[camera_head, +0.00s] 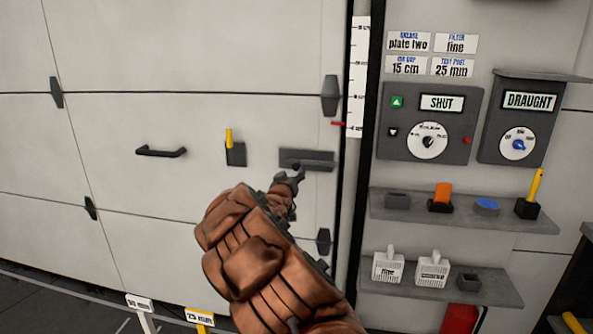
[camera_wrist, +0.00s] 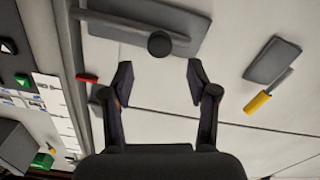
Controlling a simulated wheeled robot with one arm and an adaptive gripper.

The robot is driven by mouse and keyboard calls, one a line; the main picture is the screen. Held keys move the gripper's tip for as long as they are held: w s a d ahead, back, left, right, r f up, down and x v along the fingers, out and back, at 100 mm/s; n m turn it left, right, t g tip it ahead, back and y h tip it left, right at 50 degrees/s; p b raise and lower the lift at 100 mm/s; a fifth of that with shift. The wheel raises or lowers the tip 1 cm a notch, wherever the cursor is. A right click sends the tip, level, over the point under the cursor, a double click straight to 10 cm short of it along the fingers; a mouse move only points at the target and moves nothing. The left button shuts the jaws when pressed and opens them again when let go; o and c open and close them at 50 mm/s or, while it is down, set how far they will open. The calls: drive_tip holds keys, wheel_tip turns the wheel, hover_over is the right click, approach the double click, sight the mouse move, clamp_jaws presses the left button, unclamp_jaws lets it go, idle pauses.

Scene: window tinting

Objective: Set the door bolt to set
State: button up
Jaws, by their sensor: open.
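The door bolt (camera_head: 318,157) is a dark plate with a bar on the white door, near the door's right edge. In the wrist view the bolt (camera_wrist: 192,22) shows at the top, with a slim bar across its plate and a round dark knob (camera_wrist: 159,44). My gripper (camera_head: 290,176) is just below the bolt and hides part of it in the head view. In the wrist view my gripper (camera_wrist: 160,76) is open and empty. The knob appears centred between the fingers and just beyond their tips. Contact cannot be told.
A yellow-handled tool sits in a dark holder (camera_head: 236,156) left of the bolt. A dark door handle (camera_head: 161,152) is farther left. A red pointer (camera_head: 337,124) stands by the scale (camera_head: 357,90). Panels and loaded shelves (camera_head: 470,214) are on the right wall.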

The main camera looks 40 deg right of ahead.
sight(296, 166)
drive_tip(key=shift+p+x, duration=0.8)
drive_tip(key=shift+x, duration=3.1)
drive_tip(key=shift+f, duration=0.1)
drive_tip(key=shift+s, duration=0.1)
drive_tip(key=shift+c, duration=0.3)
clamp_jaws()
